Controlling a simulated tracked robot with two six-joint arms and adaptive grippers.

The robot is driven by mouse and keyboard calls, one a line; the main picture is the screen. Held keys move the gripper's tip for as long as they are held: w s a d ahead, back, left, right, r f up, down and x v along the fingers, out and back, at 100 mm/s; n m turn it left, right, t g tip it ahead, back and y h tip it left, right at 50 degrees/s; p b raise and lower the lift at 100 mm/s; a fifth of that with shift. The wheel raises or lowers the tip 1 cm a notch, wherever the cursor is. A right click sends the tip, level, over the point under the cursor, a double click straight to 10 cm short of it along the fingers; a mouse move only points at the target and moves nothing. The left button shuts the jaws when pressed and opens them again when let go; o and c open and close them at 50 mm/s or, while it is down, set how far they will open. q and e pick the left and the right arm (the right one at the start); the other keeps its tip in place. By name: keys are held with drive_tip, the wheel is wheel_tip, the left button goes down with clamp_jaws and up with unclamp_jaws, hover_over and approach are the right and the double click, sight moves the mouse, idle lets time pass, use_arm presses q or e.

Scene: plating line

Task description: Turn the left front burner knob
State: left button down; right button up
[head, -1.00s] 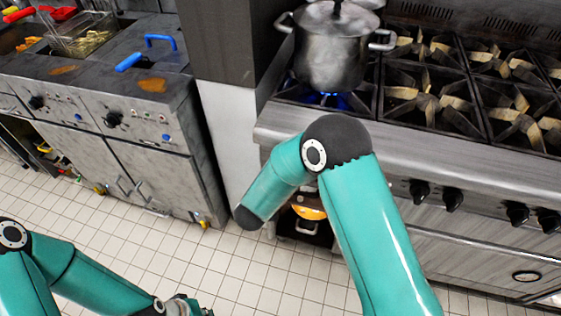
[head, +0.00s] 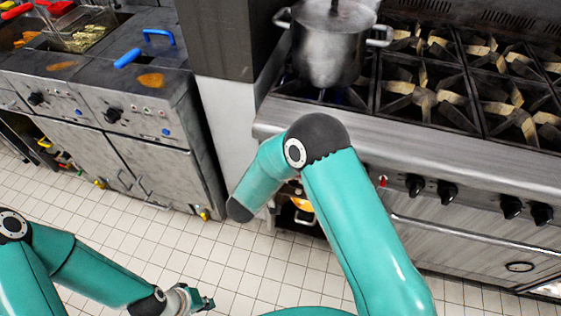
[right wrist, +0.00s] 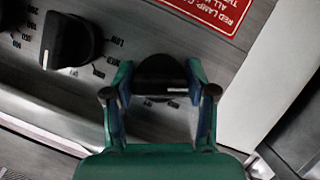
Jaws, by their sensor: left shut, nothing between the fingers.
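In the right wrist view, a black burner knob (right wrist: 163,76) sits between the two fingers of my right gripper (right wrist: 160,72). The fingertips lie against its two sides, and a pale line shows along its lower edge. A second black knob (right wrist: 72,40) with a printed dial is to the left. In the head view, my right arm hides the left end of the stove's control panel and the gripper. Other black knobs (head: 414,186) show to the right of the arm. My left gripper (head: 208,302) is shut and empty, low over the floor.
A steel pot (head: 328,48) stands on the stove's left front burner, with a faint blue glow beneath. Bare black grates (head: 425,90) are to its right. A red sign (right wrist: 218,10) is above the held knob. A fryer unit (head: 150,130) is left; tiled floor (head: 235,260) lies between.

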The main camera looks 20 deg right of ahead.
drive_tip(key=o, duration=0.4)
drive_tip(key=shift+w+a+r, duration=0.1)
drive_tip(key=shift+w+r, duration=0.1)
drive_tip(key=shift+c, duration=0.2)
drive_tip(key=shift+s+f, duration=0.1)
drive_tip(key=shift+s+a, duration=0.1)
drive_tip(key=v, duration=1.1)
drive_tip(key=shift+s+a, duration=0.2)
